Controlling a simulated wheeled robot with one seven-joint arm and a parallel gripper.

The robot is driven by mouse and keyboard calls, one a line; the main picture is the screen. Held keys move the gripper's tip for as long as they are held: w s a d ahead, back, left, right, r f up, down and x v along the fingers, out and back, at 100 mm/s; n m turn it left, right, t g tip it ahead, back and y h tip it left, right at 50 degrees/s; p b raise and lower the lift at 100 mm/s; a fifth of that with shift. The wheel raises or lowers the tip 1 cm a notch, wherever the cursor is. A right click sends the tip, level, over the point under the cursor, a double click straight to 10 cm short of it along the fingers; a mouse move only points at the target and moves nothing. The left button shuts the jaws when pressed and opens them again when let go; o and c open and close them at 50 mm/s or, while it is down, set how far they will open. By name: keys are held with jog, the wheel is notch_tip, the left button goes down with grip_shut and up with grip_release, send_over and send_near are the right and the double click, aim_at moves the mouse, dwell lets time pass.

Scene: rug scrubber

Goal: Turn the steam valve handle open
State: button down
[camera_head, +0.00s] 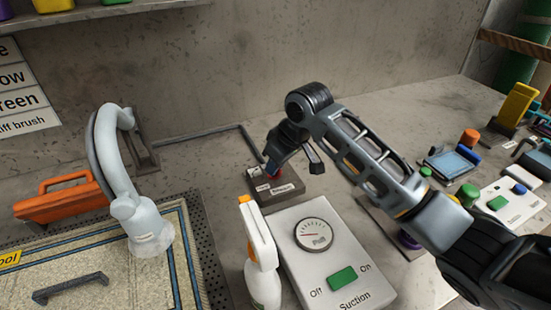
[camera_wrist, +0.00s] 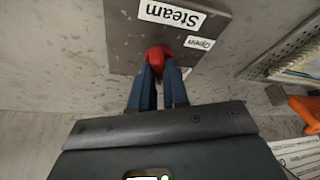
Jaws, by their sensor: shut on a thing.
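The red steam valve handle (camera_wrist: 157,55) is between the two blue-grey fingers of my gripper (camera_wrist: 158,74) in the wrist view. The fingers are close together and shut on it, hiding part of it. The handle sits on a dark box (camera_wrist: 125,40) with a "Steam" label (camera_wrist: 170,15) and a smaller label (camera_wrist: 200,43). In the head view my gripper (camera_head: 271,167) points down onto this box (camera_head: 275,198). Only a bit of the red handle (camera_head: 273,173) shows there. Its turn angle is hard to tell.
A white spray bottle (camera_head: 262,262) and the suction panel (camera_head: 338,255) with gauge (camera_head: 316,235) and green switch (camera_head: 342,278) stand just in front of the box. A grey hose nozzle (camera_head: 150,235) rests on the rug (camera_head: 110,265) at left. An orange tool (camera_head: 62,197) lies beyond.

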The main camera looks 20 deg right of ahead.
jog(key=n+g+y, duration=0.1)
jog(key=n, duration=0.2)
jog(key=n+y, duration=0.1)
jog(key=n, duration=0.2)
jog(key=shift+w+d+n+g, duration=0.1)
jog(key=shift+w+n+g, duration=0.05)
jog(key=shift+n+g, duration=0.2)
jog(key=n+g+b, duration=0.1)
jog(key=n, duration=0.2)
jog(key=shift+w+b, duration=0.1)
jog(key=shift+b, duration=0.25)
jog(key=shift+n+g+y+b, duration=0.3)
jog(key=shift+n+g+b, duration=0.4)
jog(key=shift+n, duration=0.85)
jog(key=c, duration=1.1)
grip_release()
jog(key=shift+d+r, duration=0.1)
jog(key=b+v, duration=0.1)
jog(key=v, duration=0.6)
jog(key=shift+w+d+r, duration=0.1)
jog(key=shift+w+r, duration=0.05)
jog(key=shift+r, duration=0.2)
